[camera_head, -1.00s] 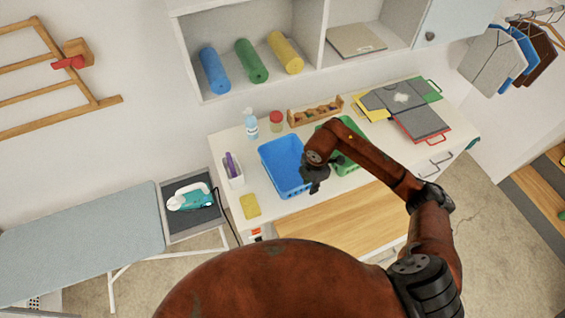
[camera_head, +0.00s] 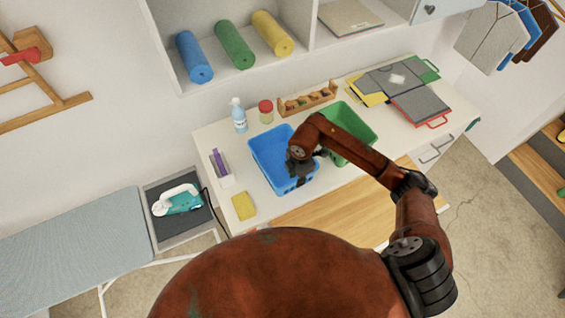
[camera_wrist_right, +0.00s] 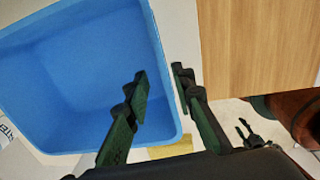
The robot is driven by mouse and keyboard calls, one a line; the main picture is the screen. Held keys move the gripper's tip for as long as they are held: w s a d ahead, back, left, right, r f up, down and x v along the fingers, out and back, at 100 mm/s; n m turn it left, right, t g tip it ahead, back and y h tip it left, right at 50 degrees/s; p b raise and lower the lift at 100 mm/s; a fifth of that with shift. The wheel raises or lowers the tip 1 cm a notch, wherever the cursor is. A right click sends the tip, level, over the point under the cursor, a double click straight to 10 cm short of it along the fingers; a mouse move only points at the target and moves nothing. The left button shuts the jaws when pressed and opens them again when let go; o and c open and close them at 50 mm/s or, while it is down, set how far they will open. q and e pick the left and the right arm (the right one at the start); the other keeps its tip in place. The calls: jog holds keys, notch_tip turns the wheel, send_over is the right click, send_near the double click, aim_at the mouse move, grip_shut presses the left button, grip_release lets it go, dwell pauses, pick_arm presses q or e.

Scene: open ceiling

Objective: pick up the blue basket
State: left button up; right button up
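The blue basket (camera_head: 265,150) stands upright on the white tabletop, left of the green basket (camera_head: 357,121). It is empty where I can see inside. My right gripper (camera_head: 302,180) is at the blue basket's right side, and the arm hides part of that wall. In the right wrist view, the blue basket (camera_wrist_right: 75,70) fills the left side. My right gripper (camera_wrist_right: 160,80) is open there, with one finger over the basket's inside and the other beyond its rim. The rim passes between them in the picture; contact is unclear.
A purple item in a white holder (camera_head: 222,172) and a yellow sponge (camera_head: 244,206) lie left of the basket. A spray bottle (camera_head: 239,118) and red-lidded jar (camera_head: 266,112) stand behind. A wooden board (camera_head: 340,203) lies in front.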

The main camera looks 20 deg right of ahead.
aim_at(295, 189)
jog(key=shift+s+f, duration=0.15)
jog(key=shift+f, duration=0.3)
notch_tip(295, 189, down, 4)
jog(key=shift+r+p, duration=0.2)
jog(key=shift+p, duration=0.55)
jog(key=shift+f, duration=0.5)
grip_shut()
